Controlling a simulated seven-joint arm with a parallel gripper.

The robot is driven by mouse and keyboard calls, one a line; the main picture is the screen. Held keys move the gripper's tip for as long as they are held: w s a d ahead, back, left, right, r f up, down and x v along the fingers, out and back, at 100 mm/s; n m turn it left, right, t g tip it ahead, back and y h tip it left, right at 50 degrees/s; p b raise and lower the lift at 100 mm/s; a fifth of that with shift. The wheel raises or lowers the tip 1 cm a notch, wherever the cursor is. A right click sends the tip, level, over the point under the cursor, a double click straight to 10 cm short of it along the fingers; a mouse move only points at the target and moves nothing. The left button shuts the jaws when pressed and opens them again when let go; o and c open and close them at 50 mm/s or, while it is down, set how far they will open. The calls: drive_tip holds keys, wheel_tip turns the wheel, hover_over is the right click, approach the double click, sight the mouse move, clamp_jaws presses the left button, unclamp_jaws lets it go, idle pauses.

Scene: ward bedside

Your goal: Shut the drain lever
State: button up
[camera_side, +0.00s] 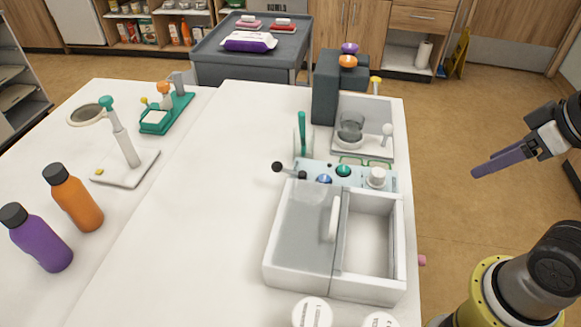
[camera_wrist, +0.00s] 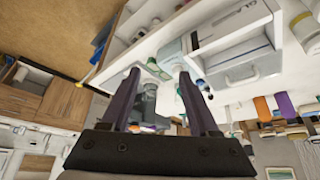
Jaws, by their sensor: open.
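A white and grey bin unit (camera_side: 300,240) stands on the white table in the side view, with a light blue control panel (camera_side: 355,178) behind it. A lever with a dark ball knob (camera_side: 277,167) sticks out left from the panel. A short white lever with a round knob (camera_side: 388,130) stands by a clear cup (camera_side: 350,128) in the tray behind. I cannot tell which one is the drain lever. My gripper (camera_side: 476,173), with purple fingers, is open and empty, in the air right of the table, apart from both. In the wrist view, its fingers (camera_wrist: 158,74) spread toward the unit.
Orange (camera_side: 75,200) and purple (camera_side: 38,240) bottles stand at the table's left. A stand with a teal-topped post (camera_side: 125,140) is behind them. A dark tower (camera_side: 326,88) rises behind the panel. The white table's middle strip (camera_side: 200,220) is clear.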

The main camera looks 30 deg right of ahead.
idle(0.3)
drive_tip(key=w+a+r+n+g, duration=0.1)
drive_tip(key=w+a+r+n, duration=0.25)
drive_tip(key=w+r, duration=0.4)
drive_tip(key=w+a+r+n, duration=0.2)
drive_tip(key=w+r+n, duration=0.25)
drive_tip(key=w, duration=0.55)
drive_tip(key=n+g, duration=0.3)
drive_tip(key=n, duration=0.3)
hover_over(278, 163)
drive_tip(key=s+a, duration=0.1)
drive_tip(key=s, duration=0.2)
wheel_tip(278, 163, down, 12)
drive_tip(key=shift+h, duration=0.4)
drive_tip(key=w+f, duration=0.1)
drive_tip(key=f, duration=0.3)
drive_tip(key=w+f, duration=0.1)
drive_tip(key=f, duration=0.4)
drive_tip(key=w+f, duration=0.1)
drive_tip(key=f, duration=0.3)
drive_tip(key=shift+d+f, duration=0.2)
drive_tip(key=shift+d, duration=0.2)
